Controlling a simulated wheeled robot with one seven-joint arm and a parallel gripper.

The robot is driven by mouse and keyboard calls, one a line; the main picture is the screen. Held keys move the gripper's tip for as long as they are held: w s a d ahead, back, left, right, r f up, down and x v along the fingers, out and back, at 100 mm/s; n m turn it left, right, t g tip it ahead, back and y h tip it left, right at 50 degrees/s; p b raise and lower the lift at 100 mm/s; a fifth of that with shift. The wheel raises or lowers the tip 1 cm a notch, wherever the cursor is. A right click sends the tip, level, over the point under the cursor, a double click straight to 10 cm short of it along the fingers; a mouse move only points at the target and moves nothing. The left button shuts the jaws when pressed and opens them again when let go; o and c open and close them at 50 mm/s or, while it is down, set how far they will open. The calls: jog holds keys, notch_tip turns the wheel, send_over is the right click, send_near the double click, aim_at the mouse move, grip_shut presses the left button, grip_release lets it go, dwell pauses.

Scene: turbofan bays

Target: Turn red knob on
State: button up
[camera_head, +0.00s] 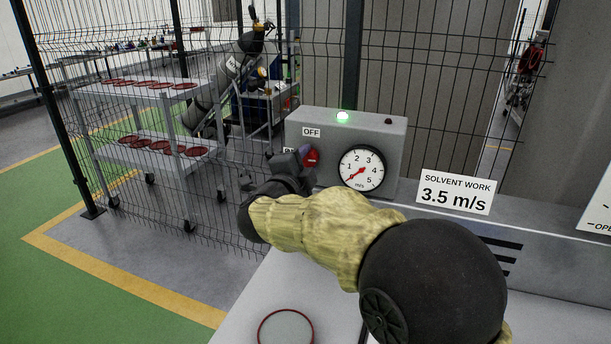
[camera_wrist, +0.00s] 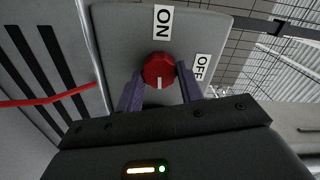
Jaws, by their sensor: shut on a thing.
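The red knob (camera_head: 312,157) is on the front of a grey control box (camera_head: 392,140), under the OFF label (camera_head: 311,132). In the wrist view the knob (camera_wrist: 158,67) sits between the two fingers of my gripper (camera_wrist: 160,88), which is shut on it. A white mark on the knob points to the bottom of that picture, away from the ON label (camera_wrist: 163,22); the OFF label (camera_wrist: 202,67) is to the right. In the head view my gripper (camera_head: 306,155) covers part of the knob and the label at its left. A green lamp (camera_head: 342,116) is lit.
A round gauge (camera_head: 362,168) right of the knob has its red needle at the low end. A sign (camera_head: 455,192) reads SOLVENT WORK 3.5 m/s. Wire fencing (camera_head: 240,200) stands behind the box, with a cart (camera_head: 150,125) of red-rimmed discs beyond it.

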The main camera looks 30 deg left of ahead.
jog(key=shift+f+m+b, duration=0.15)
jog(key=shift+m+b, duration=0.2)
jog(key=shift+m, duration=0.15)
jog(key=o, duration=1)
jog(key=shift+s, duration=0.15)
jog(key=s+d, duration=0.2)
jog(key=s, duration=1.5)
jog(key=shift+b, duration=0.3)
